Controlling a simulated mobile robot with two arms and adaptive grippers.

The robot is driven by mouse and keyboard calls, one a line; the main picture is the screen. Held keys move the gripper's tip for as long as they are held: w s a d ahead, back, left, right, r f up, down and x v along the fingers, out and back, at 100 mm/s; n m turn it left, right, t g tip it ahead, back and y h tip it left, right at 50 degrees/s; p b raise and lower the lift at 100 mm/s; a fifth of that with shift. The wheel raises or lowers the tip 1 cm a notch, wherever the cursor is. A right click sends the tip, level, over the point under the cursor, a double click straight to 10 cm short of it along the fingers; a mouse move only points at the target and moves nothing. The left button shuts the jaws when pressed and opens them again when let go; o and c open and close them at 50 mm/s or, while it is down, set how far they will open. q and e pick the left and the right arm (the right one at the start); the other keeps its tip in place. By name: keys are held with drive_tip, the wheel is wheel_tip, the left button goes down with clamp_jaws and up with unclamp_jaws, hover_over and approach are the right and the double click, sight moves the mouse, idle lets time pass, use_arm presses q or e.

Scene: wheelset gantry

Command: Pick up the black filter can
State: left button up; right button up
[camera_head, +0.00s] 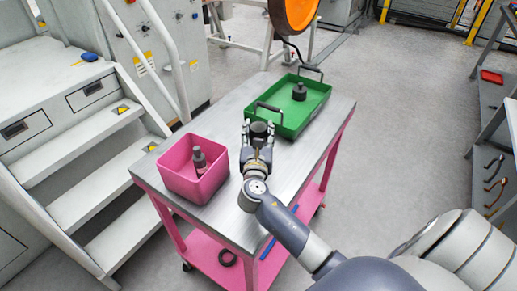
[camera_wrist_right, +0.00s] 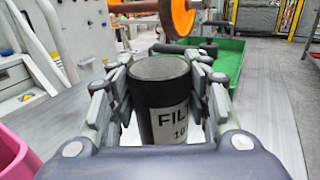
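The black filter can (camera_head: 259,129) is between the fingers of my right gripper (camera_head: 259,134), above or on the grey top of the pink cart. In the right wrist view the can (camera_wrist_right: 163,95) is upright, with a grey lid and a white label reading "FIL" and "10". The fingers of my right gripper (camera_wrist_right: 162,85) flank it on both sides, close to its wall. Whether they press on it cannot be told. The can's bottom is hidden by the gripper. My left gripper is not in view.
A pink bin (camera_head: 173,177) holding a grey bottle (camera_head: 199,160) stands on the cart (camera_head: 228,112), left of the gripper. A green tray (camera_head: 318,101) with a dark part (camera_head: 299,92) is behind the can. White stairs (camera_head: 95,165) adjoin the cart's left side.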

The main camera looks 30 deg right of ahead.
clamp_jaws()
